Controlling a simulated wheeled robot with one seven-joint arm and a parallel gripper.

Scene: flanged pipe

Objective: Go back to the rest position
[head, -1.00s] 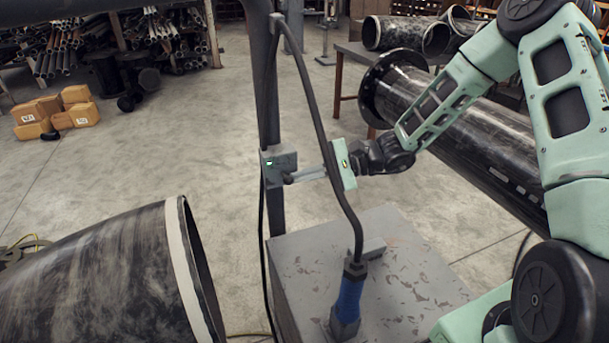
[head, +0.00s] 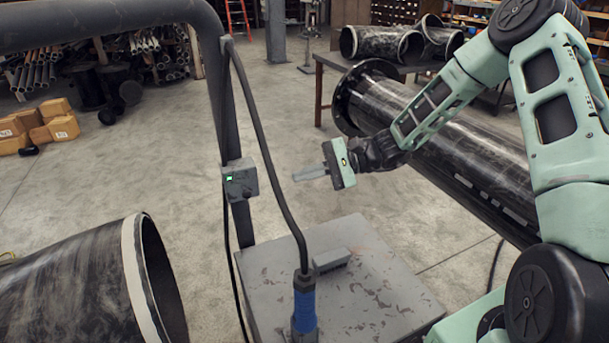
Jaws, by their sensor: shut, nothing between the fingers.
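My gripper (head: 298,176) shows in the middle of the head view, its mint-green palm and grey fingers pointing left. The fingers are together with nothing between them. It is in the air above the grey table (head: 375,295), clear of it. A grey box with a lit green light (head: 240,180) is on the dark post left of my fingertips, with a visible gap between. A thick dark cable (head: 262,135) hangs between the box and my gripper and runs down to a blue-handled tool (head: 304,308) upright on the table.
A large black flanged pipe (head: 450,140) lies behind my arm. A wide open-ended pipe (head: 75,285) is at the lower left. A dark frame (head: 110,30) crosses the upper left. Orange-brown boxes (head: 40,125) sit on the floor, which is open in the middle.

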